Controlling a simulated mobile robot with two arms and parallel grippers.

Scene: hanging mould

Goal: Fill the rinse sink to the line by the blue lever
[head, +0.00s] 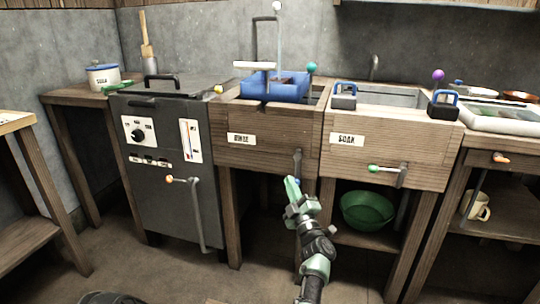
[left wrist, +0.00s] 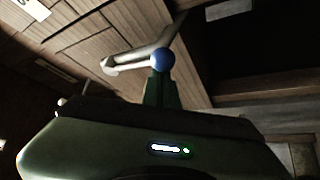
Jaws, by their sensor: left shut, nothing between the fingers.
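The rinse sink (head: 224,152) is a wooden-fronted basin labelled RINSE; a blue mould-like block (head: 274,88) sits over it and hides its inside, so no water or fill line shows. The blue lever (head: 297,164) is a grey handle on the sink's front, hanging down, with a blue ball at its end. In the left wrist view the blue ball (left wrist: 163,60) is just past my fingertips. My left gripper (head: 291,184) is shut and empty, with its tips at or very near the ball; I cannot tell whether they touch. My right gripper is not in view.
The soak sink (head: 345,158) with a green-tipped lever (head: 384,169) stands to the right, a green bowl (head: 368,210) on the shelf below. A grey heater cabinet (head: 160,195) with an orange-tipped handle stands left. The floor in front is mostly clear.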

